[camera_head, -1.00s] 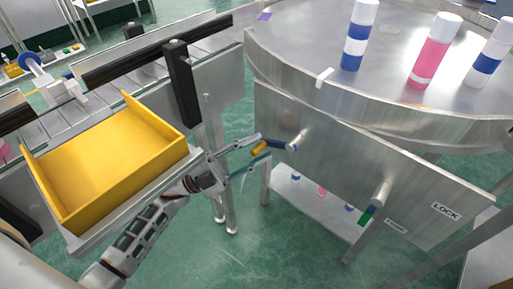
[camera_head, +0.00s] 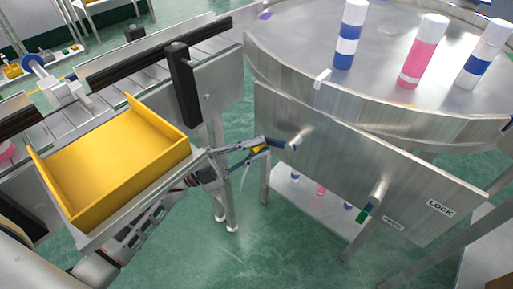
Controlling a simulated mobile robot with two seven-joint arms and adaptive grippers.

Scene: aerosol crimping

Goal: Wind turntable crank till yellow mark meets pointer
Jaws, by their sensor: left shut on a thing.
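The turntable (camera_head: 400,75) is a large round steel table at the upper right. A white tab, perhaps the pointer (camera_head: 322,78), stands at its left front rim. I cannot make out a yellow mark on the rim. The crank sticks out of the steel panel below, with a blue arm (camera_head: 279,144) and a yellow grip (camera_head: 258,149). My left gripper (camera_head: 264,146) is shut on the yellow grip, its fingers partly hiding it. Another lever with a green end (camera_head: 365,212) sits lower right, near the LOCK label (camera_head: 440,208). My right gripper is not in view.
Blue-banded cans (camera_head: 349,36) and a pink can (camera_head: 424,52) stand on the turntable. A yellow tray (camera_head: 110,163) lies just left of my left gripper, above my forearm. A conveyor (camera_head: 125,75) runs behind it. Green floor shows between tray and panel.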

